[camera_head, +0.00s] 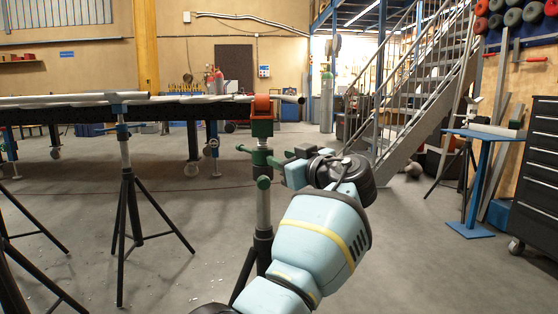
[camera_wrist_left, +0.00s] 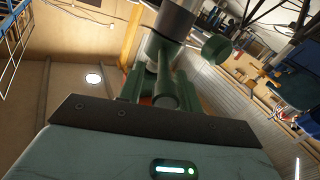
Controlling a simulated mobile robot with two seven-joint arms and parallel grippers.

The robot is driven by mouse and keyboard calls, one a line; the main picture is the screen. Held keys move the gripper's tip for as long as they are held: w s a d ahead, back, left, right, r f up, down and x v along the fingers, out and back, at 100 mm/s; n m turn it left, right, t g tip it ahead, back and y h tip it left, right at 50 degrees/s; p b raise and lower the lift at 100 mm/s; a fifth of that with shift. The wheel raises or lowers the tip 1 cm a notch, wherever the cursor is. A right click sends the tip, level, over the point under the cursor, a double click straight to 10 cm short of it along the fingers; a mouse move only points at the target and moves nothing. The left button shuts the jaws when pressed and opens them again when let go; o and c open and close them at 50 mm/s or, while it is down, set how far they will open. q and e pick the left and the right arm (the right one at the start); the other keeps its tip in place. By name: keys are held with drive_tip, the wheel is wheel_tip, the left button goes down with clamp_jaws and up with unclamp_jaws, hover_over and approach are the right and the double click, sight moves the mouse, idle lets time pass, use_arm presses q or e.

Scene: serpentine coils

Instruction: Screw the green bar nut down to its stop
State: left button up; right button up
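The green bar nut (camera_head: 262,156) sits on the upright screw post of a stand, with a round knob at each end of its cross bar. In the left wrist view the bar (camera_wrist_left: 165,85) points toward the camera, and one knob (camera_wrist_left: 216,49) shows at the upper right. My left gripper (camera_head: 287,166) is just right of the nut. In the wrist view its two fingers (camera_wrist_left: 160,84) stand apart on either side of the bar, and I see no clear grip. The nut's stop is hard to make out. My right gripper is not in view.
Above the nut is a green block with a red-orange clamp (camera_head: 262,106) by a pipe end. A black tripod (camera_head: 126,190) stands left. A blue table (camera_head: 484,134) and black drawer cabinet (camera_head: 537,165) stand right.

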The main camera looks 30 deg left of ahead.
use_arm(q)
wheel_tip(320, 180, up, 3)
drive_tip(key=shift+f+p, duration=0.1)
drive_tip(key=shift+p, duration=0.25)
drive_tip(key=s+d+p, duration=0.2)
drive_tip(key=s+p, duration=0.3)
drive_tip(key=s, duration=0.2)
drive_tip(key=s+d+r+p, duration=0.1)
drive_tip(key=s+d+p, duration=0.2)
drive_tip(key=s+p, duration=0.3)
drive_tip(key=shift+s+r, duration=0.15)
drive_tip(key=shift+s, duration=1)
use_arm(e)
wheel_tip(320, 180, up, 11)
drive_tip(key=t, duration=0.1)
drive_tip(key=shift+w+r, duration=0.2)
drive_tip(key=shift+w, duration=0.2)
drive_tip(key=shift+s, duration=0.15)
